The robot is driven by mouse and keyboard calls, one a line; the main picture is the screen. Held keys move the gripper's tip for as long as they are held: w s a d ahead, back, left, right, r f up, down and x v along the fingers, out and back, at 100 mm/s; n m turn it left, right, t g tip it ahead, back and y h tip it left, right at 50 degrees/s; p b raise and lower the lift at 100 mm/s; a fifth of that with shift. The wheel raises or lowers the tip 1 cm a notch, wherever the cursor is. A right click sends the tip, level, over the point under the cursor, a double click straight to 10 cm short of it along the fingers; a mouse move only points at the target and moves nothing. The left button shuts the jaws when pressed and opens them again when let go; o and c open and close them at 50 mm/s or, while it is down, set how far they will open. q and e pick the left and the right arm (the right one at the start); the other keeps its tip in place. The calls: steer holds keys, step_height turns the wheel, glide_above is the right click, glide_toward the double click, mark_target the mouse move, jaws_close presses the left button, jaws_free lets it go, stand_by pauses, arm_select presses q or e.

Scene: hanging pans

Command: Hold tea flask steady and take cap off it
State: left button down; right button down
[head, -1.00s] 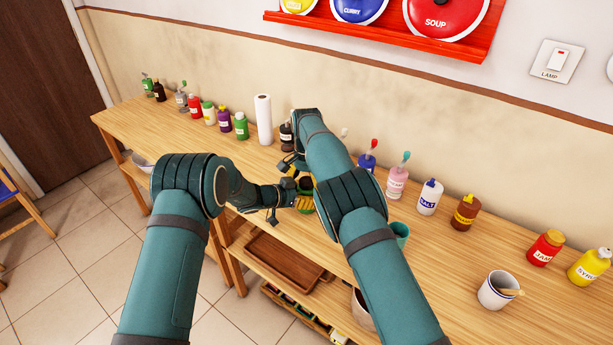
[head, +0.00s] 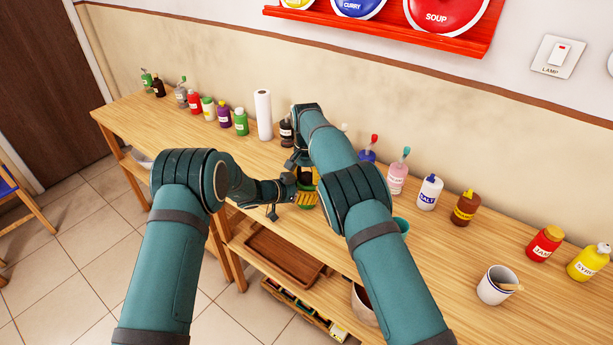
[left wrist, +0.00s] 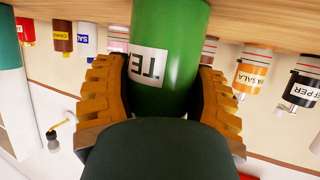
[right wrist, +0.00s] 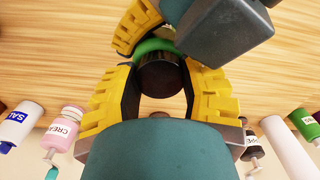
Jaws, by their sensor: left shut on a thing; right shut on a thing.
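The green tea flask (left wrist: 172,50) fills the upper middle of the left wrist view, with part of its white label showing. My left gripper (left wrist: 165,85) is shut around its body, one yellow finger on each side. In the head view the flask (head: 307,201) is mostly hidden by my grippers. The dark round cap (right wrist: 160,78) shows end-on in the right wrist view, with a green rim of the flask behind it. My right gripper (right wrist: 161,90) is shut on the cap from above. I cannot tell whether the cap is still seated on the flask.
The wooden table (head: 420,260) carries a paper roll (head: 263,115) and several bottles along the wall. A teal cup (head: 401,226) is partly behind my right arm. A white cup (head: 497,287) stands at right. A brown tray (head: 285,258) lies on the lower shelf.

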steer(key=c, duration=0.5)
jaws_free()
steer(key=shift+r, duration=0.1)
step_height(320, 180, up, 4)
steer(key=shift+r, duration=0.15)
step_height(320, 180, up, 2)
steer(key=shift+r+m, duration=0.1)
steer(key=shift+m, duration=0.8)
steer(key=shift+r+m, duration=0.55)
steer(key=shift+m, duration=0.05)
steer(key=shift+f, duration=3.9)
steer(key=shift+o, duration=0.2)
